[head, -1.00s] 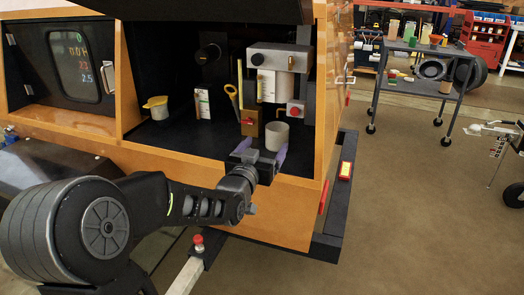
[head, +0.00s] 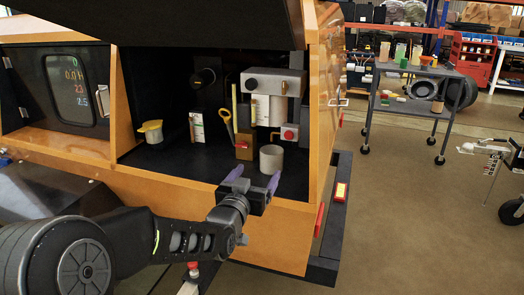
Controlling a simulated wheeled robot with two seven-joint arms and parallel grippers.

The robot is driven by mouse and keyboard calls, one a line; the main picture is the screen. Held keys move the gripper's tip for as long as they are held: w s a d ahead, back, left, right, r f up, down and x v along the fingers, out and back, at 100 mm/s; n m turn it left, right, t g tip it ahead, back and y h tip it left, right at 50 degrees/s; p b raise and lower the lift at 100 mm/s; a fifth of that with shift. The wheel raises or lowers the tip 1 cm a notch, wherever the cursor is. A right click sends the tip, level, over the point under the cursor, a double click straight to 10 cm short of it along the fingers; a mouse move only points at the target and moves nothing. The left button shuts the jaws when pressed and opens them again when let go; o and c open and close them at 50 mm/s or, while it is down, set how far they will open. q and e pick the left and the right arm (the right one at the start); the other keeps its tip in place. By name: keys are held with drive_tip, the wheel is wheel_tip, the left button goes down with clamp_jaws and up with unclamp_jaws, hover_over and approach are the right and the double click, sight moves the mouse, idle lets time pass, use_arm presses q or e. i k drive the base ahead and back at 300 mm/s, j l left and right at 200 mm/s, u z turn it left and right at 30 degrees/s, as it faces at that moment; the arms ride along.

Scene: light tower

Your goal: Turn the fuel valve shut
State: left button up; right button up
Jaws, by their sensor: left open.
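A brass-coloured block with a red part (head: 244,148) stands inside the open engine bay, below a grey box; it looks like the fuel valve, but I cannot tell for certain. My left gripper (head: 254,179) is open and empty at the front edge of the bay, with its two purple fingers spread and pointing inward. It is in front of and below the brass-coloured block, apart from it. A grey cylindrical cup (head: 271,158) stands just beyond the fingers, to the right of the block. My right gripper is not in view.
A red button on a small grey box (head: 289,133) is right of the block. An orange-yellow handle (head: 227,123) and a white tag (head: 197,128) are to its left. A yellow-topped container (head: 152,131) stands farther left. The bay floor between is clear.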

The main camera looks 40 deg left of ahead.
sight(243, 144)
drive_tip(key=u, duration=1.4)
